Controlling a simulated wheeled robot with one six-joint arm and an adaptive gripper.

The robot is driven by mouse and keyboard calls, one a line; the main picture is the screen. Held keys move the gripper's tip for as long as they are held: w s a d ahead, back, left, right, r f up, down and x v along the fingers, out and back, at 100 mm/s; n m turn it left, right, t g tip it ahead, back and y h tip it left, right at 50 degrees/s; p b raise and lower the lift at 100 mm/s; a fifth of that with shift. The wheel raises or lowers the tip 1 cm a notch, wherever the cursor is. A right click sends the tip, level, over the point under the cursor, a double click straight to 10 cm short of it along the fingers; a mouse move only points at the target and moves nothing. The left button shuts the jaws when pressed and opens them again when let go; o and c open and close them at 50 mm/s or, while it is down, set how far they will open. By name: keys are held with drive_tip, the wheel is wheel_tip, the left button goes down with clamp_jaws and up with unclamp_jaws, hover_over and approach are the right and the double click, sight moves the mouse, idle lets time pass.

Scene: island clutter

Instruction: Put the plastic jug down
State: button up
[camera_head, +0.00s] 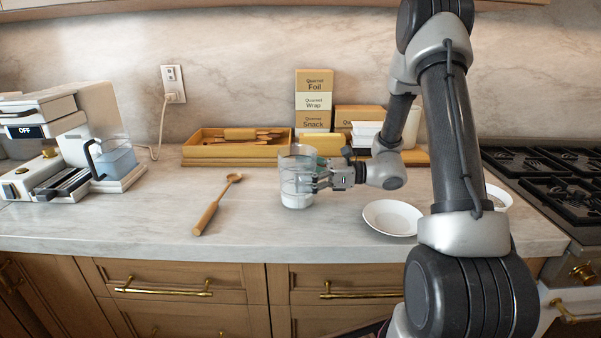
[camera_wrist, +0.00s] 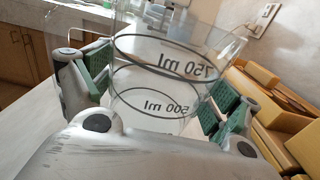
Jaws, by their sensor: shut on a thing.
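The plastic jug (camera_head: 297,182) is a clear, upright measuring jug over the middle of the marble counter. In the wrist view the jug (camera_wrist: 160,75) shows dark rings marked 750 ml and 500 ml. My gripper (camera_head: 318,179) reaches it from the right and is shut on its side. In the wrist view its green-padded fingers (camera_wrist: 160,95) lie on either side of the clear wall. The jug's base appears at or just above the counter; I cannot tell whether it touches.
A wooden spoon (camera_head: 216,205) lies left of the jug, and a white plate (camera_head: 392,217) lies to its right. A wooden tray (camera_head: 237,152) and Quomet boxes (camera_head: 314,100) stand behind. A coffee machine (camera_head: 60,150) is at left, a stove (camera_head: 555,178) at right. The counter's front edge is near.

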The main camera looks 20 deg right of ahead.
drive_tip(key=o, duration=1.1)
drive_tip(key=shift+d, duration=0.1)
drive_tip(key=v, duration=1.1)
drive_tip(key=shift+s+d, duration=0.15)
drive_tip(key=shift+d, duration=0.25)
